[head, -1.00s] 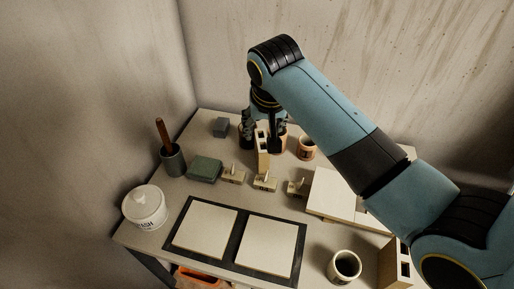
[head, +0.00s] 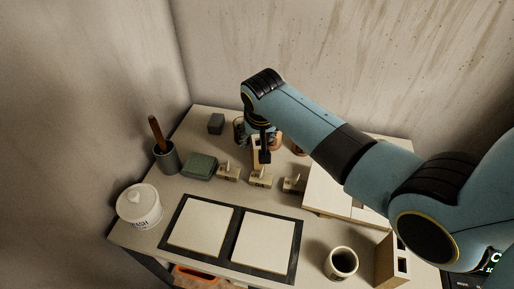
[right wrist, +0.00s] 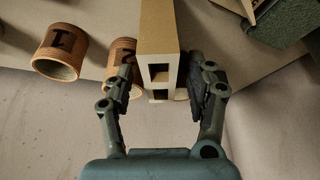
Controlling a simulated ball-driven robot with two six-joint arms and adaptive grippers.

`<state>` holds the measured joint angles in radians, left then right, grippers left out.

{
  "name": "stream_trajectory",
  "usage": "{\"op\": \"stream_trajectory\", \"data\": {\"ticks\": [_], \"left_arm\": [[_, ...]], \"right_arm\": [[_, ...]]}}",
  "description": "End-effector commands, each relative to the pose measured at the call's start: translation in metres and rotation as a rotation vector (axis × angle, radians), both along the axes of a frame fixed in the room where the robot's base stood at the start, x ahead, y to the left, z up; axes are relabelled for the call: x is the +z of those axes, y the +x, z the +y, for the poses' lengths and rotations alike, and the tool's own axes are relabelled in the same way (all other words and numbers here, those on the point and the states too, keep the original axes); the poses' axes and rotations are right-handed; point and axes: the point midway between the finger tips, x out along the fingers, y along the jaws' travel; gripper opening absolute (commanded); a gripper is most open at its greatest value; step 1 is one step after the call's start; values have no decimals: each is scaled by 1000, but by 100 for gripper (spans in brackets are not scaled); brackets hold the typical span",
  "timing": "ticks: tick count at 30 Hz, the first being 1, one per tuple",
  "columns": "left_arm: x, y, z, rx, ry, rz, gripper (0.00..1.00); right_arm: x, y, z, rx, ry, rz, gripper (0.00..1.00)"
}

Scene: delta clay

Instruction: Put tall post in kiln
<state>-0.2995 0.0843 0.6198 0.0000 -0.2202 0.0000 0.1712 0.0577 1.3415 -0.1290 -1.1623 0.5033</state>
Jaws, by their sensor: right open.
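A tall cream post (right wrist: 159,35) with square holes stands near the back middle of the table, and its side also shows in the head view (head: 256,149). My right gripper (right wrist: 163,88) is open, with one finger on each side of the post. The right finger is close to the post; I cannot tell whether it touches. In the head view my right gripper (head: 257,146) partly hides the post. Another cream holed block (head: 392,258) stands at the front right. I cannot make out a kiln. My left gripper is not in view.
Orange-brown cups (right wrist: 60,52) stand close to the post. Small cream stands (head: 261,179) sit in front of it. Two pale slabs (head: 201,228) lie on a dark mat. A green block (head: 200,166), a lidded white jar (head: 140,206) and a dark-filled cup (head: 341,264) stand around.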

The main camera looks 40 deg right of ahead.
Motion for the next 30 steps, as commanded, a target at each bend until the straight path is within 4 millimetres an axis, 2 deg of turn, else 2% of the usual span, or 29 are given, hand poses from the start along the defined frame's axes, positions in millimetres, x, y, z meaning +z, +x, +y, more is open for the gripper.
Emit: {"op": "stream_trajectory", "data": {"ticks": [22, 30], "left_arm": [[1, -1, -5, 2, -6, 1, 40], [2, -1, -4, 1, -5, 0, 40]], "right_arm": [[-5, 0, 0, 0, 0, 0, 56], [-5, 0, 0, 0, 0, 0, 20]]}}
